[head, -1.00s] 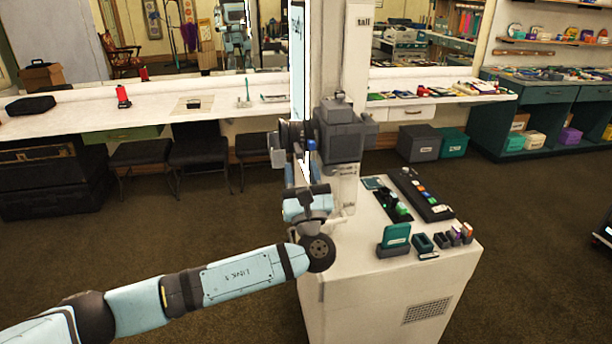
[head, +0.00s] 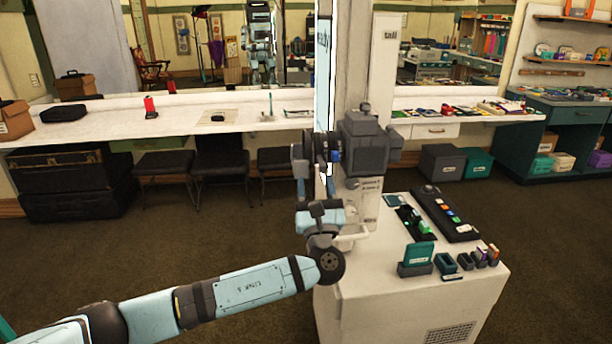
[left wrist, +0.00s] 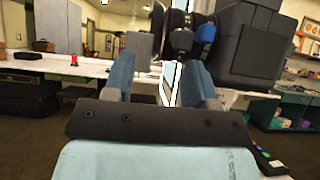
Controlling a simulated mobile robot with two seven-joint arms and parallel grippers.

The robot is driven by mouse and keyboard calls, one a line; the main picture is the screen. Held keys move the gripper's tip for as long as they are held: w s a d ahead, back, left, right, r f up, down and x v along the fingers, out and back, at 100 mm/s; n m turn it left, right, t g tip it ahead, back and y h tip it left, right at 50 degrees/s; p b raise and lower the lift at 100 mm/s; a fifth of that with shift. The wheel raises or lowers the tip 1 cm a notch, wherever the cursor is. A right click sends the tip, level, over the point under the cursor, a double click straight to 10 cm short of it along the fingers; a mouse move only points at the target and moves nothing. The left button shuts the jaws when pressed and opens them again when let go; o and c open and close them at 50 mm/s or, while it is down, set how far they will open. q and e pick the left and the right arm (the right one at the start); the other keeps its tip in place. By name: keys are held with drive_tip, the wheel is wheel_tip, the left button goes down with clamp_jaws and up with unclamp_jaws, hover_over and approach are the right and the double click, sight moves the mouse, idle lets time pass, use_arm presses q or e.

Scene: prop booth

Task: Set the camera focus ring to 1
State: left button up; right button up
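The grey camera (head: 365,145) stands on the white cabinet's column, its dark lens (head: 303,165) to its left. In the left wrist view the camera body (left wrist: 248,45) fills the upper right. A blue knob (left wrist: 205,33) shows on the dark lens rings (left wrist: 180,18); the ring's marks are too small to read. My left gripper (head: 321,188) is just below the lens, pointing up. In the left wrist view its two blue fingers (left wrist: 159,65) stand apart with nothing between them, below the lens and apparently apart from it. My right gripper is not in view.
The white cabinet top (head: 385,275) holds a black button panel (head: 445,213), a teal card in a stand (head: 418,256) and several small blocks. A long white counter (head: 100,125) with chairs (head: 220,165) runs behind. The carpet (head: 150,245) at left is open.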

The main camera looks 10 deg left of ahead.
use_arm(q)
drive_tip(key=shift+a, duration=0.2)
drive_tip(key=w+f+b+v, duration=0.1)
drive_tip(key=b+v, duration=0.3)
drive_tip(key=v, duration=1.2)
drive_tip(key=shift+f, duration=0.25)
idle(0.5)
drive_tip(key=shift+s, duration=0.1)
drive_tip(key=shift+c, duration=0.4)
